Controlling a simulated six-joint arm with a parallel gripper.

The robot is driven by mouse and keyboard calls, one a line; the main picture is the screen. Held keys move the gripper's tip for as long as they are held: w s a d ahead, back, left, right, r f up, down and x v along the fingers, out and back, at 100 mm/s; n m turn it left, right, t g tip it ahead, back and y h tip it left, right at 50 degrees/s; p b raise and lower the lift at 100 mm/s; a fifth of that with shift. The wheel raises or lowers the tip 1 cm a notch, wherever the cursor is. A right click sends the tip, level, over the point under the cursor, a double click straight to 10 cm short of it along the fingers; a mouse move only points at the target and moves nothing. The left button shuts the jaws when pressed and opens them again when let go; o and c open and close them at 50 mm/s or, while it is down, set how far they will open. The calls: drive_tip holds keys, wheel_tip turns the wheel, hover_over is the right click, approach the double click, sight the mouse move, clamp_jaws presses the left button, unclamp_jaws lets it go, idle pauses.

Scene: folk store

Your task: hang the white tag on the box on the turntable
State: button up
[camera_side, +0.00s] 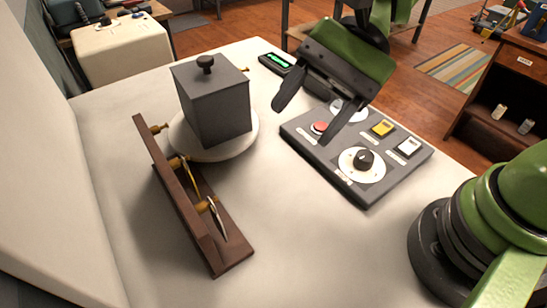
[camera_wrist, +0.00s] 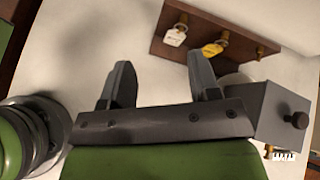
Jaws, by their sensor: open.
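The white tag (camera_wrist: 175,36) hangs from a brass peg on the wooden rack. In the side view the white tag (camera_side: 217,220) shows nearly edge-on at the rack's near end. The dark grey box (camera_side: 218,105), with a black knob on its lid, stands on the round white turntable (camera_side: 248,143). In the wrist view the box (camera_wrist: 268,112) is at the right; a small brass piece (camera_wrist: 268,151) shows by its lower edge. My gripper (camera_side: 302,124) is open and empty above the control panel, right of the box and away from the rack. Its fingers (camera_wrist: 160,62) point toward the rack side.
A yellow tag (camera_wrist: 213,48) hangs beside the white one on the wooden rack (camera_side: 180,205), which has another peg. The control panel (camera_side: 330,165) carries buttons and a dial. A small green display (camera_side: 276,63) lies behind. The table front (camera_side: 310,250) is clear.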

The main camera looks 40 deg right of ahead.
sight(216, 217)
drive_tip(key=w+a+f+m+t+y, duration=0.25)
drive_tip(key=f+m, duration=0.35)
drive_tip(key=f, duration=0.4)
drive_tip(key=shift+g, duration=0.45)
drive_tip(key=x, duration=1)
drive_tip(key=shift+w+r, duration=0.2)
drive_tip(key=c, duration=0.7)
drive_tip(key=shift+c, duration=0.3)
drive_tip(key=shift+r, duration=0.4)
drive_tip(key=shift+d, duration=0.15)
